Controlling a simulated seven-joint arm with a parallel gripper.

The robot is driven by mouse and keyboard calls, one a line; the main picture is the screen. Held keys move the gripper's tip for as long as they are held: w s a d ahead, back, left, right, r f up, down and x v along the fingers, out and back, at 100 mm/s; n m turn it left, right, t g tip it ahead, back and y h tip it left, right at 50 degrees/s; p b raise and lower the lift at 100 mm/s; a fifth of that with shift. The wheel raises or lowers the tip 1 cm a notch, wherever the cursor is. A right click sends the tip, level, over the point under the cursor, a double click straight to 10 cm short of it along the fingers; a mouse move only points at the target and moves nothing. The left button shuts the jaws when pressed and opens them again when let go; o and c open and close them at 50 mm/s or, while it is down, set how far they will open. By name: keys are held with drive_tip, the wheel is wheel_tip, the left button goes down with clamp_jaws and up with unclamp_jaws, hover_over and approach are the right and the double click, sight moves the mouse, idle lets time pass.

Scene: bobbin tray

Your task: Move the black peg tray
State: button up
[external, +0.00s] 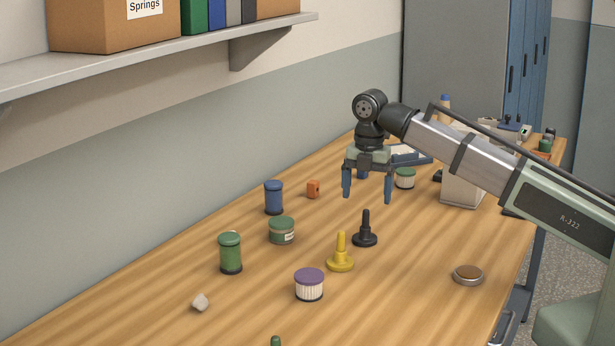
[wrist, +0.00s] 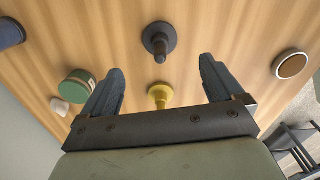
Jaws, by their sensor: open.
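The black peg tray (external: 364,238) is a round black base with an upright peg, standing on the wooden table. It also shows in the wrist view (wrist: 159,39), upper middle, ahead of the fingertips. My gripper (external: 367,198) is open and empty, in the air above the table. In the external picture it is above the black peg tray, not touching it. Its two blue fingers also show in the wrist view (wrist: 162,70), with a yellow peg tray (wrist: 160,93) seen between them. The yellow one stands just left of and nearer than the black one in the external view.
A purple-lidded jar (external: 309,286), green tin (external: 281,231), green spool (external: 230,254), blue spool (external: 274,198) and orange block (external: 313,188) stand to the left. A brown-topped round dish (external: 468,275) lies right. Table between dish and yellow piece is clear.

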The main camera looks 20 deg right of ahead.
drive_tip(key=shift+r, duration=1.75)
drive_tip(key=shift+w, duration=0.1)
